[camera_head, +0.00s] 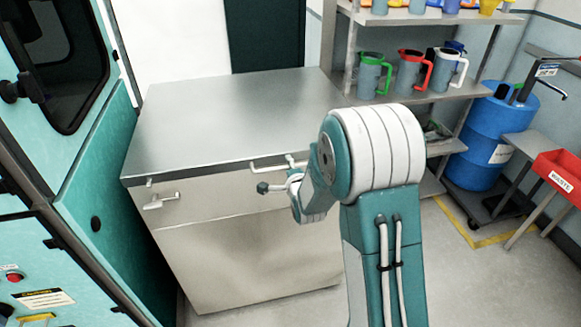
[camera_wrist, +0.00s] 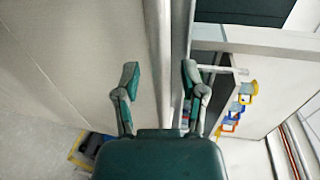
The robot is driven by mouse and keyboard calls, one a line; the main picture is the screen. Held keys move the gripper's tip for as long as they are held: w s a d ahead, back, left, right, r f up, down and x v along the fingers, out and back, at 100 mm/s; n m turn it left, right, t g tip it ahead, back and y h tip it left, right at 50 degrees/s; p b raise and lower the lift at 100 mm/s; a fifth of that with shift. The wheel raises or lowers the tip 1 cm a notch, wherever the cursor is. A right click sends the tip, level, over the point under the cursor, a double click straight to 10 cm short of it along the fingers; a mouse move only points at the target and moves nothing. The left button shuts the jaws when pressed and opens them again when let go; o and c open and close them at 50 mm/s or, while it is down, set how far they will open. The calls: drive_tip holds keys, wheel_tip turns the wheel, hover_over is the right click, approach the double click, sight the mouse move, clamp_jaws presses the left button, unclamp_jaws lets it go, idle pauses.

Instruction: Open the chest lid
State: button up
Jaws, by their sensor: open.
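The chest (camera_head: 255,257) is a large pale metal box standing in the middle of the head view. Its flat grey lid (camera_head: 235,110) lies level and looks closed. A latch-like fitting (camera_head: 160,201) shows at the front left, just below the lid edge. My gripper (camera_head: 279,186) is at the chest's front, near the right part of the lid edge, and my arm partly hides it. In the wrist view my gripper (camera_wrist: 160,75) has its two fingers spread, with nothing held between them. A pale straight edge runs between or behind the fingers; contact cannot be told.
A teal cabinet (camera_head: 100,190) with a dark window stands close on the left. Shelves with several jugs (camera_head: 410,72) stand at the back right. A blue barrel (camera_head: 490,140) and a red bin (camera_head: 560,175) are farther right. Some floor is clear at the right.

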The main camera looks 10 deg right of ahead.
drive_tip(key=shift+a, duration=0.3)
drive_tip(key=c, duration=0.4)
clamp_jaws()
drive_tip(key=shift+d, duration=0.45)
